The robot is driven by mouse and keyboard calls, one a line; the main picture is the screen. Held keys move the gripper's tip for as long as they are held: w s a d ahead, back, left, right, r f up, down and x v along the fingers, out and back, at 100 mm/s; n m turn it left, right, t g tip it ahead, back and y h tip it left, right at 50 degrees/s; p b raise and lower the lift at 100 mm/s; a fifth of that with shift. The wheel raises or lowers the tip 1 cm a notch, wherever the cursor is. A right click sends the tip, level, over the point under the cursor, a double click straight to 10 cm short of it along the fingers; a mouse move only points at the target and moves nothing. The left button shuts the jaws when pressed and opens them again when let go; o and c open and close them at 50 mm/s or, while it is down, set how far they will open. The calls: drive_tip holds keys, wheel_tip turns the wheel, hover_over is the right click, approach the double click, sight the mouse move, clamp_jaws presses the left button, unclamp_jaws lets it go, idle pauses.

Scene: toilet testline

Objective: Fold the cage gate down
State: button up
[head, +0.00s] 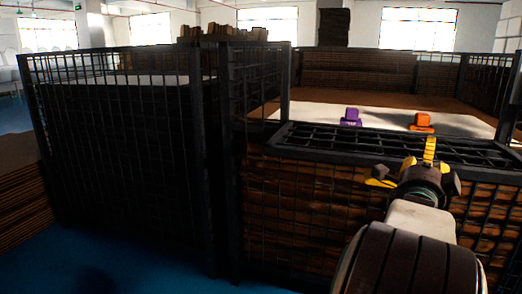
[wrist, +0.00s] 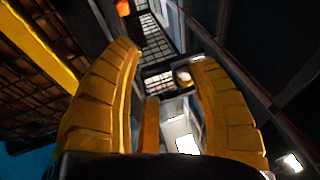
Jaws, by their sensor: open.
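The cage gate (head: 400,143) is a dark mesh panel in a black frame along the front top of the right-hand cage. It looks foreshortened and nearly flat, tilted well away from upright; its exact angle is hard to tell. My gripper (head: 407,167) has yellow fingers and is in front of the gate's right half, overlapping it in the head view. I cannot tell whether it touches the gate. In the wrist view my gripper (wrist: 165,58) is open, with dark frame bars and mesh (wrist: 155,42) beyond the fingertips and nothing visibly held.
A purple item (head: 351,117) and an orange item (head: 421,122) sit on a white surface (head: 380,118) inside the right cage. Stacked brown sheets (head: 310,195) fill the cage below. A second mesh cage (head: 120,150) stands left. Blue floor (head: 130,265) is clear at lower left.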

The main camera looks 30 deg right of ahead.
drive_tip(key=w+a+r+n+t+y+p, duration=0.35)
drive_tip(key=w+a+n+y+p, duration=0.7)
drive_tip(key=a, duration=0.55)
drive_tip(key=w+a+r+n+g+y+p, duration=0.2)
drive_tip(key=a+n+g+y+p, duration=0.15)
drive_tip(key=a+n+p, duration=0.8)
drive_tip(key=s+a+r+n+g+y+p, duration=0.1)
drive_tip(key=s+a+n+p, duration=0.3)
drive_tip(key=a, duration=0.5)
drive_tip(key=s+a+r+n+g+y+p, duration=0.2)
drive_tip(key=s+a+n+g+y+p, duration=0.1)
drive_tip(key=s+a+p, duration=0.5)
drive_tip(key=shift+s+a+r+n+g+y, duration=0.35)
drive_tip(key=shift+s+a+n+y, duration=0.25)
drive_tip(key=shift+s+n, duration=0.55)
